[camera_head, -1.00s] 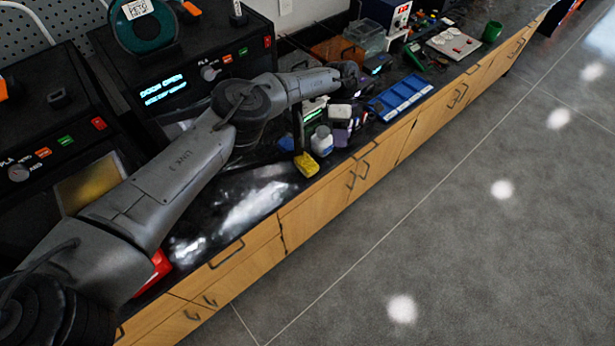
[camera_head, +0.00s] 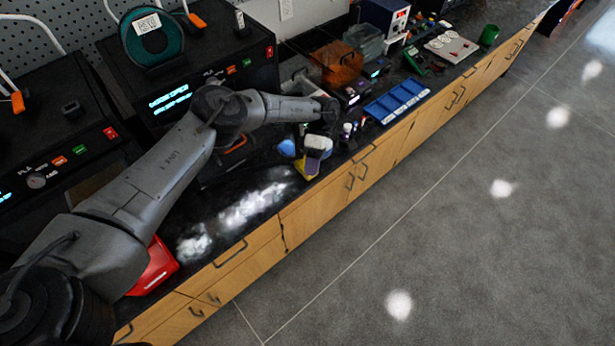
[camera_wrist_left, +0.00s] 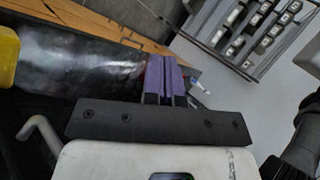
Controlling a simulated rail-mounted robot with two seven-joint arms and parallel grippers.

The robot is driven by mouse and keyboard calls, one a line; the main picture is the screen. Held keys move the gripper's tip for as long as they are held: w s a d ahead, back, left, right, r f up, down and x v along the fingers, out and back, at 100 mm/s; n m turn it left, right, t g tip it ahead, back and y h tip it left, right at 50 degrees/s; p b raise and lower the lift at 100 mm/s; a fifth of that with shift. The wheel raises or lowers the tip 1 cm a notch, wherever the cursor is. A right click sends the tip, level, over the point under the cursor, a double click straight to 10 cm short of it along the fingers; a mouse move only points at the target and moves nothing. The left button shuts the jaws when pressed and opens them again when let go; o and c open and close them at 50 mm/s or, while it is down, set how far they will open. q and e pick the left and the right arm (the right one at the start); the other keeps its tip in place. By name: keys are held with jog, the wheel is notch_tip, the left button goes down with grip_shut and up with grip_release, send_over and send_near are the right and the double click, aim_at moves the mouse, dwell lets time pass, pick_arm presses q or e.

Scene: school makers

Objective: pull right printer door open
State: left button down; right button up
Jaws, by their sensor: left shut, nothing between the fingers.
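The right printer (camera_head: 190,65) is a black box at the back of the counter with a lit blue display and a green spool on top. Its front is partly hidden behind my left arm, so I cannot tell how far its door stands open. My left gripper (camera_head: 313,160), with a white body and purple fingers, is over the counter to the right of this printer. In the left wrist view the purple fingers (camera_wrist_left: 166,78) are together with nothing between them. My right gripper is not in view.
The left printer (camera_head: 50,145) stands nearer on the left. A red object (camera_head: 154,268) lies near the front edge. A yellow object (camera_head: 306,170) is close to my gripper. A blue tray (camera_head: 397,101) and several tools lie further right. The glossy counter (camera_head: 250,205) is clear in front.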

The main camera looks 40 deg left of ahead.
pick_arm(q)
jog(key=s, duration=0.1)
jog(key=s+d+p, duration=0.2)
jog(key=s, duration=0.1)
jog(key=shift+s+d+f, duration=0.1)
jog(key=shift+f, duration=0.25)
dwell(0.3)
dwell(0.7)
dwell(0.7)
